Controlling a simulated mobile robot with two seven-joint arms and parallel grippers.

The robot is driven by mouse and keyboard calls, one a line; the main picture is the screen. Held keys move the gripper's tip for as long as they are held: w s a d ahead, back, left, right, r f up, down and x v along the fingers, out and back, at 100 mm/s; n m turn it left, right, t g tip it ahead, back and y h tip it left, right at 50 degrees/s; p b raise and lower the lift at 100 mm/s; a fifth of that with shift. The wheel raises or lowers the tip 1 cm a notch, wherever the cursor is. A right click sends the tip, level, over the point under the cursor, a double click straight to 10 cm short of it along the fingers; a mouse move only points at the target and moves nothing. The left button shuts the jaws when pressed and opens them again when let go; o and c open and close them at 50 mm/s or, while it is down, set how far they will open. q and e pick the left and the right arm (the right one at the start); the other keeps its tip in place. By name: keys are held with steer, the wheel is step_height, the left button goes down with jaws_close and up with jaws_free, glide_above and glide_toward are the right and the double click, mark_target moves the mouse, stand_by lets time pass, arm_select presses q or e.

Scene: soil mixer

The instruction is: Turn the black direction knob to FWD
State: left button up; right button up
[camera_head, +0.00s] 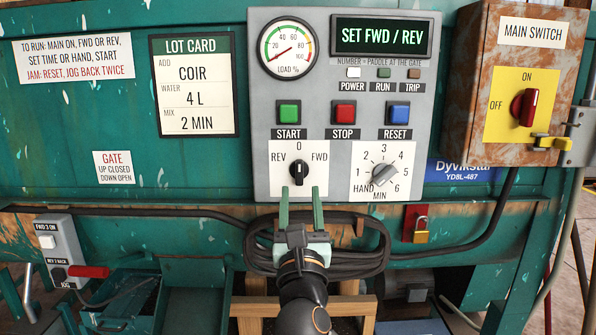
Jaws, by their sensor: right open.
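The black direction knob (297,173) sits on a white plate marked REV at left, 0 at top and FWD at right. Its white pointer line stands upright, toward 0. My right gripper (300,191) comes up from below with its two green fingers spread and pointing at the panel. The fingertips show just below the knob, one to each side, with nothing between them. I cannot tell how far they are from the panel. My left gripper is not in view.
The display (382,37) reads SET FWD / REV. A grey timer knob (383,174) is right of the direction knob. START (289,113), STOP (343,113) and RESET (397,113) buttons sit above. A coiled black cable (356,262) hangs below the panel.

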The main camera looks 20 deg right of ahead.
mark_target(300, 171)
steer(key=x, duration=0.7)
steer(key=shift+w+p, duration=0.1)
steer(key=shift+p, duration=0.2)
steer(key=shift+c, duration=0.3)
jaws_close()
